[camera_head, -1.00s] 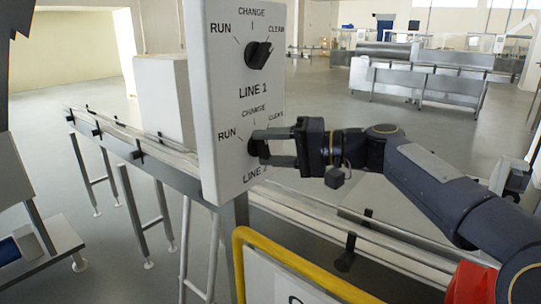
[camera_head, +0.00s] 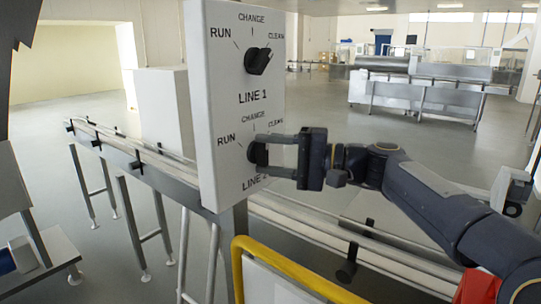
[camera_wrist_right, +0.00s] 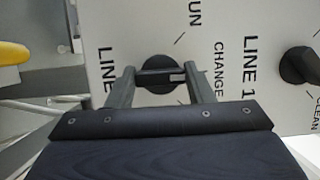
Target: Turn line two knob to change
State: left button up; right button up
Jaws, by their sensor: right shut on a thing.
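A white control panel (camera_head: 235,190) carries two black knobs. The upper knob (camera_head: 257,61) belongs to LINE 1. The lower, line two knob (camera_head: 257,153) has RUN, CHANGE and CLEAN marks around it. My right gripper (camera_head: 266,151) reaches in from the right and is shut on the lower knob. In the right wrist view the gripper's two grey fingers (camera_wrist_right: 159,77) sit on either side of this knob's bar (camera_wrist_right: 158,85). The fingers hide part of the knob, so its exact pointing is hard to read. My left gripper is not in view.
A long conveyor (camera_head: 330,238) runs behind and below the panel. A yellow rail (camera_head: 290,267) stands at the front below the panel. A white box (camera_head: 160,105) stands behind the panel's left side. Steel machines (camera_head: 420,95) are far back.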

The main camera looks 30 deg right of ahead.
jog(key=o, duration=1)
jog(key=shift+c, duration=0.2)
jog(key=b+v, duration=0.1)
jog(key=v, duration=0.6)
jog(key=shift+s+d, duration=0.3)
jog(key=shift+d, duration=0.05)
